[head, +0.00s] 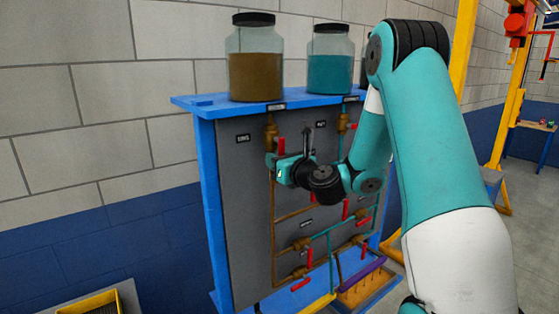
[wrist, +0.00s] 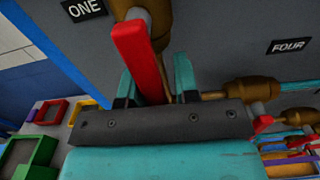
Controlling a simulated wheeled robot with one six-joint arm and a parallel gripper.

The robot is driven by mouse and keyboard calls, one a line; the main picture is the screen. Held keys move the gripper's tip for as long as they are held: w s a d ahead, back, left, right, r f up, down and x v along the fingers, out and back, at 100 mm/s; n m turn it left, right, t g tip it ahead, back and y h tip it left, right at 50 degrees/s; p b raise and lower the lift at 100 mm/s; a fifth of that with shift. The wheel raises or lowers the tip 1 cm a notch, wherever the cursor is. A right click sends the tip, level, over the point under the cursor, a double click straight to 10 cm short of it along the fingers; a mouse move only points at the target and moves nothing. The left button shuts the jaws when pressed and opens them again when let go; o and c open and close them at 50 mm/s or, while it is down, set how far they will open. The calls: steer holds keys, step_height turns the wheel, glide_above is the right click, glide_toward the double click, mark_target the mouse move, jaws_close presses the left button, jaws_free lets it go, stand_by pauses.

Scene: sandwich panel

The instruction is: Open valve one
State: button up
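Valve one's red lever (wrist: 140,60) runs down from a brass valve body (wrist: 158,22) beside the label ONE (wrist: 84,9) in the wrist view. The lever's lower end lies between the teal fingers of my gripper (wrist: 155,85), which stand apart with a gap on the right side. The gripper's dark edge hides the lever's tip. In the head view my gripper (head: 280,166) is at the upper left of the grey panel (head: 235,200), just below the red lever (head: 281,146), which hangs down. I cannot tell whether a finger touches it.
A blue shelf (head: 210,103) over the panel carries a brown-filled jar (head: 255,75) and a teal-filled jar (head: 330,70). Brass pipes and other red levers (head: 301,284) lie below and right. Label FOUR (wrist: 288,46) is right of valve one. Coloured bins (wrist: 50,112) show lower left.

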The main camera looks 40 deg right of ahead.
steer(key=shift+a+r, duration=0.2)
steer(key=shift+r, duration=0.1)
